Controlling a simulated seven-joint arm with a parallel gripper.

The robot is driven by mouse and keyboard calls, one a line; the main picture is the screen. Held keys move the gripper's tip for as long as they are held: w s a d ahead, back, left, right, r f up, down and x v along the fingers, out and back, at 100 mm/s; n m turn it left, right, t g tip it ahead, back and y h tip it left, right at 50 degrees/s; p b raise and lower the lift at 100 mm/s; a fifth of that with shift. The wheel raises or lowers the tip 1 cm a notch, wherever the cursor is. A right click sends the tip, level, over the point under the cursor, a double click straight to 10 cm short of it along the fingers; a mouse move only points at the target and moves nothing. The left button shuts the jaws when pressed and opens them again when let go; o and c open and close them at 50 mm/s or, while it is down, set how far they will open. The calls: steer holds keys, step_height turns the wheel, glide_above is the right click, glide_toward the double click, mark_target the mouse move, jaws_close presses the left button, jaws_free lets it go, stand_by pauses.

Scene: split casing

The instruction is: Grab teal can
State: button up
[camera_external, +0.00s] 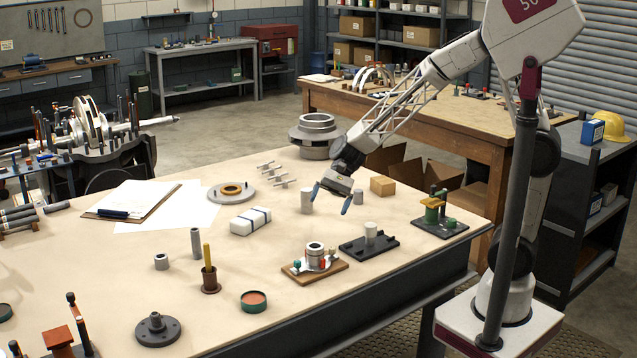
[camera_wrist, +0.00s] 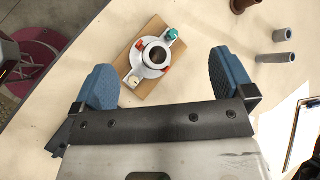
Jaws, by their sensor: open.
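A small teal can-like piece (camera_external: 297,264) sits at the left end of a light-coloured fixture on a wooden board (camera_external: 328,272). In the wrist view the teal piece (camera_wrist: 171,35) is at the upper end of the fixture, beside its metal ring (camera_wrist: 155,56). My gripper (camera_external: 331,198) is open and empty above the table, farther back than the board in the external view. In the wrist view my gripper's blue fingers (camera_wrist: 166,78) stand wide apart, with the board beyond and between them. No finger appears to touch the teal piece.
A red piece (camera_external: 323,263) shares the fixture. A black base with a grey cylinder (camera_external: 370,232) stands right of the board, and a dark green tin with an orange top (camera_external: 253,301) stands left. A white strapped package (camera_external: 250,221) lies behind. Bare tabletop surrounds the board.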

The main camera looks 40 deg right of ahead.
steer(key=a+f+m+g+y, duration=0.1)
steer(key=a+f, duration=0.3)
steer(key=a, duration=0.3)
steer(key=a+f+m+y, duration=0.1)
steer(key=a+f+m, duration=0.15)
steer(key=a, duration=0.35)
steer(key=m+g+y, duration=0.1)
steer(key=m+y, duration=0.1)
steer(key=m, duration=0.1)
glide_toward(250, 303)
steer(key=shift+s+a, duration=0.1)
steer(key=shift+a, duration=0.1)
steer(key=shift+x, duration=1.25)
steer(key=shift+x, duration=2.6)
steer(key=c, duration=1.1)
